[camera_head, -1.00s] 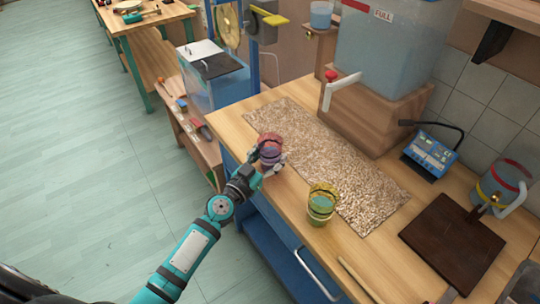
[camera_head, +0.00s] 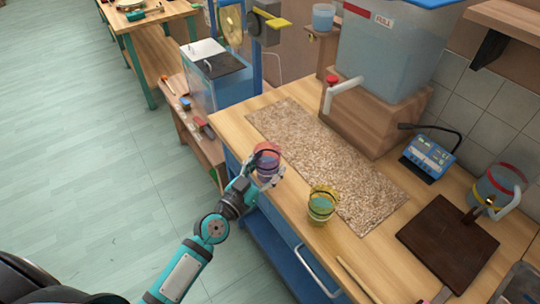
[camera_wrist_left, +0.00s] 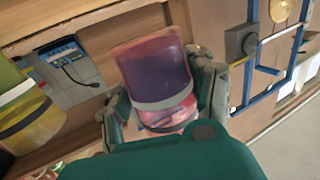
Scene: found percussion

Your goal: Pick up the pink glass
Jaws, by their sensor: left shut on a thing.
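The pink glass (camera_head: 267,158) has a pink rim and a purple-tinted body in the head view. It is at the front left edge of the wooden counter, beside the speckled mat. My left gripper (camera_head: 265,176) is shut on it, with a finger on either side. In the left wrist view the pink glass (camera_wrist_left: 155,75) fills the space between the fingers of my left gripper (camera_wrist_left: 165,108). I cannot tell whether its base touches the counter. My right gripper is not in view.
A yellow-green glass (camera_head: 321,204) stands to the right on the counter. The speckled mat (camera_head: 330,165) lies behind both glasses. A large water tank (camera_head: 385,60) with a tap stands on a wooden block. A dark board (camera_head: 452,242) lies at right.

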